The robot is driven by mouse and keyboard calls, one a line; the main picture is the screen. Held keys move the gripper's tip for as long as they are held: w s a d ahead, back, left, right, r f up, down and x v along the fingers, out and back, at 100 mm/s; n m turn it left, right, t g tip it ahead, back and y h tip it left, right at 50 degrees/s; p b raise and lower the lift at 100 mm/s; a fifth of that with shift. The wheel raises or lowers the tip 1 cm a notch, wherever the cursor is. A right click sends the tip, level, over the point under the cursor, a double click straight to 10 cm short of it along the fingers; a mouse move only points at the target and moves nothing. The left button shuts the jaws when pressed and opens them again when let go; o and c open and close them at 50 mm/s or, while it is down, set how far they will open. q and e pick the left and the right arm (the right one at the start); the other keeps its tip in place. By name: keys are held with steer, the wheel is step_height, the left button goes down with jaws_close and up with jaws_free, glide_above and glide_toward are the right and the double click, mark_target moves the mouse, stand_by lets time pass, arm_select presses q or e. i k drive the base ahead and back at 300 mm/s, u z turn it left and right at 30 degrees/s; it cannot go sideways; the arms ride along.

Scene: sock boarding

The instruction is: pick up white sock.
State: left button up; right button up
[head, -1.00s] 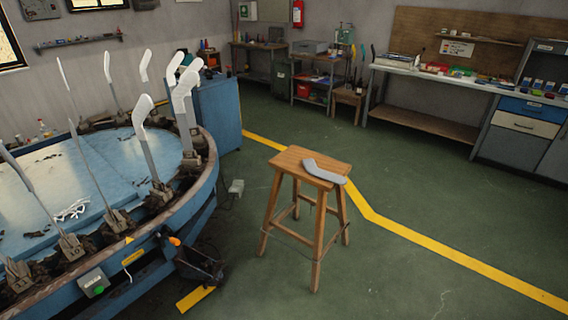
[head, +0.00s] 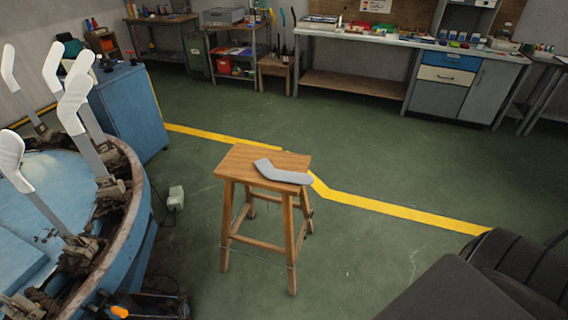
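A pale grey-white sock (head: 283,173) lies flat and bent on top of a wooden stool (head: 240,162). Its one end reaches the right edge of the seat. More white socks stand upright on metal boards around the round blue machine at the left, such as one white sock (head: 73,103) and another white sock (head: 12,160). Neither of my grippers is in view.
The blue round machine (head: 142,203) fills the left side, with a blue cabinet (head: 127,112) behind it. A workbench (head: 360,37) runs along the back wall. A dark shape (head: 450,290), unclear to me, fills the lower right corner.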

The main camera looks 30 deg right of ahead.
mark_target(264, 165)
steer(key=z, duration=0.4)
steer(key=i, duration=0.75)
steer(key=z, duration=0.5)
